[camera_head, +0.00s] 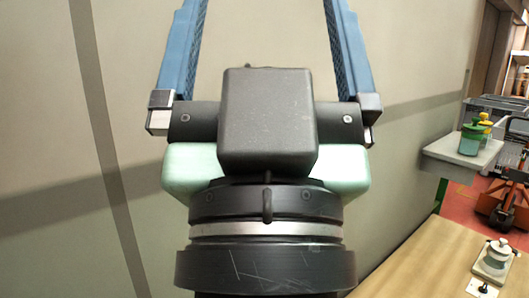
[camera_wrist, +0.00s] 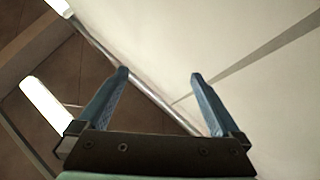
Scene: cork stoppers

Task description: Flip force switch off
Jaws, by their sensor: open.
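My gripper (camera_head: 264,30) fills the middle of the head view, its two blue fingers spread wide and running out of the top of the frame. It is open and empty. In the wrist view my gripper (camera_wrist: 159,73) also shows both fingers apart with nothing between them. No switch can be clearly made out. A small dark item like a toggle (camera_head: 484,289) stands on the wooden table (camera_head: 425,262) at the lower right of the head view, too small to tell if it is the force switch. It is well apart from my gripper.
A white-and-grey lidded item on a small plate (camera_head: 495,262) stands on the table. Behind it, a pale shelf (camera_head: 452,158) carries green and yellow containers (camera_head: 473,138). An orange wheeled device (camera_head: 505,200) is on the red floor. A plain pale wall (camera_head: 60,150) lies behind my gripper.

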